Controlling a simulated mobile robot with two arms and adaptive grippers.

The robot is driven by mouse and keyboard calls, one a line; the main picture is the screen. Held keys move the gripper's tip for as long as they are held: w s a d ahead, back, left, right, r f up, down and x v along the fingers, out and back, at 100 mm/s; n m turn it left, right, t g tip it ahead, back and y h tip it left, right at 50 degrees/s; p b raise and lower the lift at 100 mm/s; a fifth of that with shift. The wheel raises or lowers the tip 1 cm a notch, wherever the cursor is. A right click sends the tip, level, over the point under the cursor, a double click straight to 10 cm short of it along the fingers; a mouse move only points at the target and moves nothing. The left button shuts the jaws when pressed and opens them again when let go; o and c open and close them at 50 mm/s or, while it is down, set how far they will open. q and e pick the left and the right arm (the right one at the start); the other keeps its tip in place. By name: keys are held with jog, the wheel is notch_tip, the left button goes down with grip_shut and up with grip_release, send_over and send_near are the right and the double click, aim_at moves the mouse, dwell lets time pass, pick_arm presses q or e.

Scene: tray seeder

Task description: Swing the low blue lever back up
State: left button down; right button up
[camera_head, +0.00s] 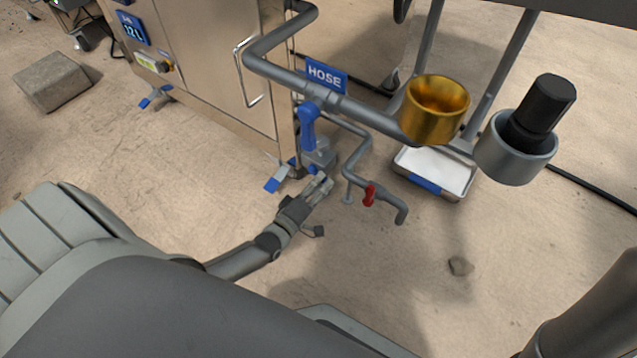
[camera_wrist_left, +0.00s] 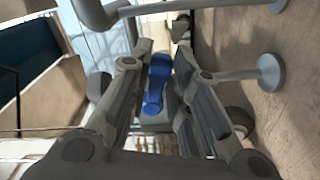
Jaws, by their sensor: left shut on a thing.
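A blue lever (camera_head: 308,125) stands up from a grey valve block (camera_head: 320,155) on the pipe under the HOSE sign. A small blue part (camera_head: 317,172) shows lower down, at the fingertips of my left gripper (camera_head: 322,184). In the left wrist view a blue lever (camera_wrist_left: 157,82) lies between the two fingers of that gripper (camera_wrist_left: 160,60). The left gripper is shut on the low blue lever. The fingers hide part of this lever in the head view. My right gripper is out of view.
A red valve handle (camera_head: 369,195) on a bent pipe (camera_head: 358,155) is close to the right of my left gripper. The steel cabinet (camera_head: 215,70) and its blue foot (camera_head: 274,183) are to the left. A tray (camera_head: 462,188) lies farther right. Sandy floor in front is mostly clear.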

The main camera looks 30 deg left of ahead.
pick_arm(q)
jog(key=shift+d+r+n+p, duration=0.15)
jog(key=shift+r+n, duration=0.2)
jog(key=shift+n, duration=0.55)
jog(key=shift+a+r+n+p, duration=0.15)
jog(key=shift+r+n, duration=0.2)
jog(key=shift+n, duration=0.55)
jog(key=shift+d, duration=0.1)
jog(key=c, duration=1.3)
grip_release()
jog(key=shift+c, duration=0.2)
jog(key=s+a, duration=0.1)
jog(key=s, duration=1.1)
